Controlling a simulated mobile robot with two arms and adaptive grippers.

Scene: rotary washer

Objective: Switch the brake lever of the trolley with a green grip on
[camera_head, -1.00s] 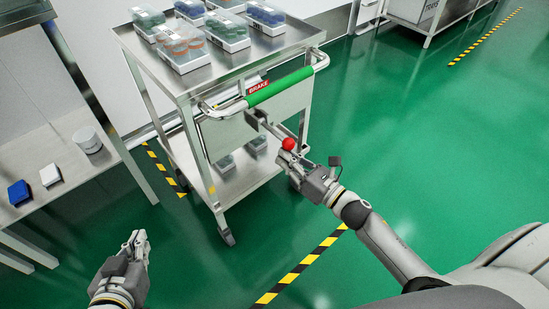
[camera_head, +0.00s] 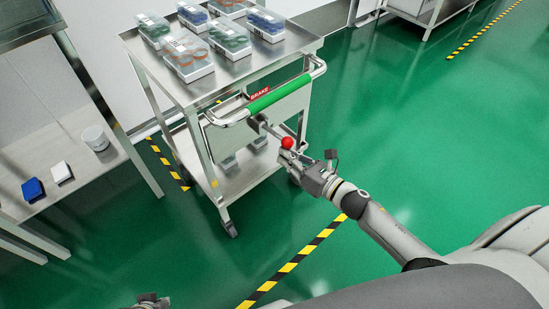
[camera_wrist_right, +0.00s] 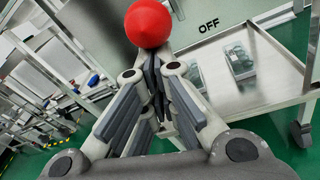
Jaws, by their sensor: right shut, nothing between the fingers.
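The trolley (camera_head: 226,191) is a steel cart with a green grip (camera_head: 280,92) on its handle and a red BRAKE label beside the grip. Its brake lever (camera_head: 268,127) ends in a red ball knob (camera_head: 287,142), which is large at the top of the right wrist view (camera_wrist_right: 148,22). My right gripper (camera_head: 296,158) is shut and empty, with its fingertips close to the knob; I cannot tell whether they touch it. An OFF label (camera_wrist_right: 209,26) shows on the trolley panel. Only the top of my left gripper (camera_head: 150,300) shows at the bottom edge, and its jaws are hidden.
Boxes of vials (camera_head: 188,60) stand on the trolley's upper shelf. A side table (camera_head: 95,185) at the left holds a white jar (camera_head: 95,138), a white box (camera_head: 60,172) and a blue box (camera_head: 32,189). Green floor to the right of the trolley is clear.

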